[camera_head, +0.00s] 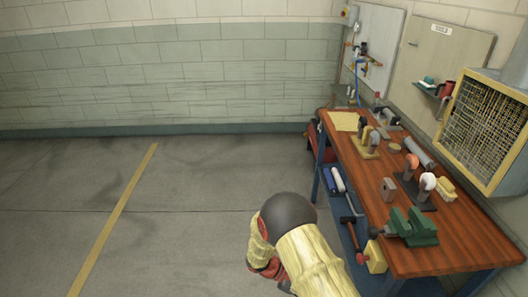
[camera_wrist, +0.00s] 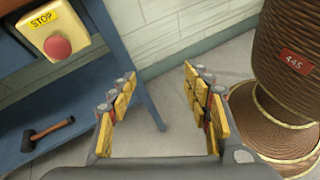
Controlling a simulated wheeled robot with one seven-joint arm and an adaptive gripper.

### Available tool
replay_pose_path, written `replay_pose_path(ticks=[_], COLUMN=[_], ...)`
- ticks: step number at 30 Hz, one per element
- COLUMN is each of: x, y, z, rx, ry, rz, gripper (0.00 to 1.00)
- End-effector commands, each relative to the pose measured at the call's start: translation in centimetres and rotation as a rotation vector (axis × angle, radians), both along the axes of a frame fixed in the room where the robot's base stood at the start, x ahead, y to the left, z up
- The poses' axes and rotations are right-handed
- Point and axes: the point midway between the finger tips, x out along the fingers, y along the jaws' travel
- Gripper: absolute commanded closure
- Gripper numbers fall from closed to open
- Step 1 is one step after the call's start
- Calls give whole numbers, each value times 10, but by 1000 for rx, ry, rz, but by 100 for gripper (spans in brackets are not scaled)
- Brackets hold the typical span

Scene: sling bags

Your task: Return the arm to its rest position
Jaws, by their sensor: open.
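My arm (camera_head: 305,258), in a yellow cover with a dark round joint, is at the bottom centre of the head view, to the left of the workbench. I cannot make out my gripper's fingers there. In the wrist view my gripper (camera_wrist: 160,82) has its two yellow-padded fingers spread wide apart. Nothing is between them; floor and wall show through the gap. The fingers are beside a blue bench leg (camera_wrist: 137,72) on the left and a large brown spool (camera_wrist: 292,45) labelled 445 on the right.
The wooden workbench (camera_head: 465,242) holds a green vise (camera_head: 412,228) and several tools. A yellow stop box (camera_wrist: 55,30) with a red button and a shelf with a hammer (camera_wrist: 47,134) are left in the wrist view. Open floor (camera_head: 190,225) lies left of the bench.

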Motion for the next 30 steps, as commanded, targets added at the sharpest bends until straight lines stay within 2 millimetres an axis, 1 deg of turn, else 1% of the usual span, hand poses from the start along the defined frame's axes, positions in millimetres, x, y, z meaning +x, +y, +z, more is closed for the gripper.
replay_pose_path(ticks=[1,5,9,16,22,30], x=[-5,-22,-39,-63,-82,-110], y=[3,14,26,43,52,54], z=[13,42,80,142,193,259], rx=[41,157,286,481,635,821], ry=[-30,-113,-224,-418,-593,-833], rz=[-39,-153,-279,-459,-590,-720], gripper=[51,51,51,51,51,51])
